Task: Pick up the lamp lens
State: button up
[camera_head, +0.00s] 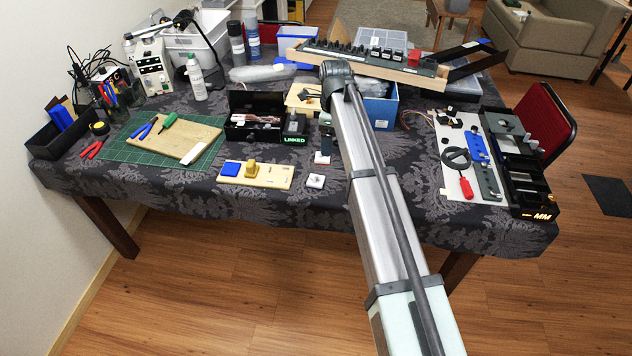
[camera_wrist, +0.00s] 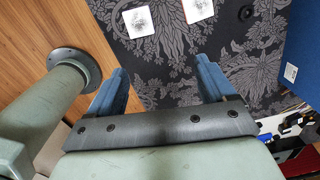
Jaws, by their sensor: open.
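My gripper (camera_wrist: 162,66) is open in the wrist view, with two blue fingers apart and only patterned cloth between them. In the head view it is mostly hidden behind my arm. I cannot tell for sure which thing is the lamp lens. Two small white squares lie on the cloth beyond the fingertips: a left one (camera_wrist: 138,21) and a right one (camera_wrist: 198,9). A small dark round piece (camera_wrist: 246,13) lies right of them. In the head view, a white block with a darker top (camera_head: 322,157) and a white square piece (camera_head: 315,181) sit near my arm.
A wooden board (camera_head: 275,177) holds a blue square (camera_head: 230,169) and a yellow knob. A blue-sided box (camera_head: 382,112) is close right of my gripper. A white panel (camera_head: 457,190) with tools lies right. Cloth is bare at front left.

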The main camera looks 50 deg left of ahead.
jog(key=s+a, duration=0.1)
jog(key=s, duration=0.3)
send_over(316, 180)
jog(key=shift+h, duration=0.3)
jog(key=f, duration=0.8)
jog(key=shift+a+f, duration=0.3)
jog(key=shift+f, duration=0.1)
jog(key=shift+d+f, duration=0.2)
jog(key=shift+f, duration=2.4)
jog(key=c, duration=1.1)
jog(key=shift+c, duration=0.2)
jog(key=shift+r, duration=0.15)
